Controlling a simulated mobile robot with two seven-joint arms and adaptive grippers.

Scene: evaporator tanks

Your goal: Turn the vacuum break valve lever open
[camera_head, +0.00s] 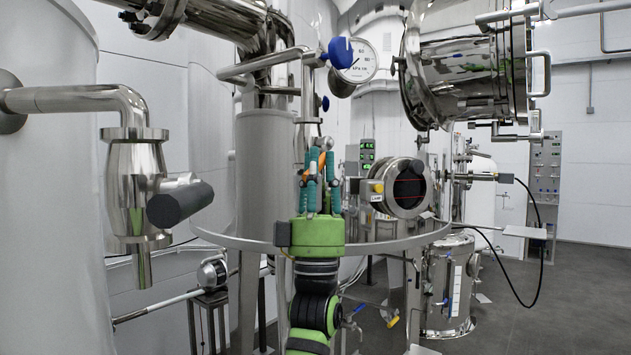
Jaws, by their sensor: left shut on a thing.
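My left gripper (318,158) has a green body and teal fingers with orange parts, pointing up in the middle of the view. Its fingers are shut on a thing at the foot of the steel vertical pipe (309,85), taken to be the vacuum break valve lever. The fingers hide most of what they hold, so the lever's angle cannot be told. My right gripper is not in view.
A large blue knob (341,52) and a pressure gauge (359,62) are above the gripper. A round sight glass (408,188) is close on the right. A steel ring rail (215,238) runs behind my wrist. A black-handled valve (180,205) juts out at left.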

